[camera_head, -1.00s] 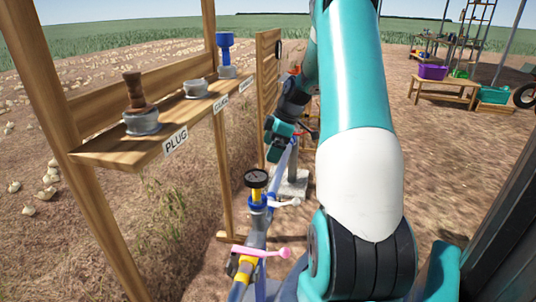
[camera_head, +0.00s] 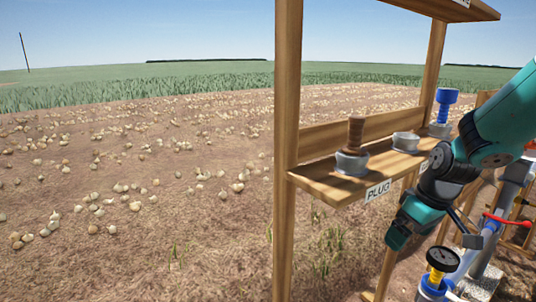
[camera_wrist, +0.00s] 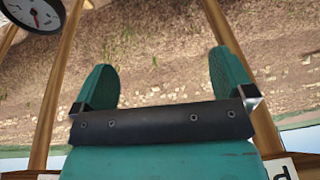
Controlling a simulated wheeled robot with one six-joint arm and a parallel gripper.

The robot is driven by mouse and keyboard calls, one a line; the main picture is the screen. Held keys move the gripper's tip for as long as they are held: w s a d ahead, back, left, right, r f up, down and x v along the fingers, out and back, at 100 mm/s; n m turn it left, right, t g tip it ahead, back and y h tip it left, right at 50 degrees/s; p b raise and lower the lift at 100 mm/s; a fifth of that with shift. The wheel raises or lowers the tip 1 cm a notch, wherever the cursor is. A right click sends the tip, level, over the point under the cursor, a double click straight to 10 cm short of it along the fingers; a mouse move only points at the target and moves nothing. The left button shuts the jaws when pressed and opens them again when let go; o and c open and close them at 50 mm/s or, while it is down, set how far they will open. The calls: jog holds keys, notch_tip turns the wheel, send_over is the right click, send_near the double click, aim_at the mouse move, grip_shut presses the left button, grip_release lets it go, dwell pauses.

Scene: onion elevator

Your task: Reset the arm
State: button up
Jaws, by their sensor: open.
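My teal gripper (camera_wrist: 165,76) is open in the wrist view, its two fingers spread wide. In the head view my arm (camera_head: 500,120) reaches in from the right edge and bends downward. Its teal wrist end (camera_head: 412,218) hangs in front of the wooden rack's shelf, below the PLUG label. The fingertips cannot be made out clearly there.
The wooden shelf (camera_head: 325,186) bears a brown-topped plug (camera_head: 355,135), a grey fitting (camera_head: 405,142) and a blue-topped fitting (camera_head: 446,104). A pressure gauge (camera_head: 443,258) on a pipe and a red-handled valve (camera_head: 508,221) stand close to the arm. Open field lies left.

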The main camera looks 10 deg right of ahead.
jog(key=s+a+r+n+g+y, duration=0.15)
jog(key=s+a+r, duration=0.25)
jog(key=s+a, duration=0.65)
jog(key=s+a+r+n+g+y, duration=0.1)
jog(key=s+a+r+n, duration=0.2)
jog(key=s+a+r, duration=0.75)
jog(key=w+a+r+p, duration=0.3)
jog(key=r+p, duration=0.3)
jog(key=p, duration=0.6)
jog(key=shift+a+r+m, duration=0.25)
jog(key=shift+r+m, duration=0.05)
jog(key=shift+m, duration=0.15)
jog(key=shift+c, duration=0.2)
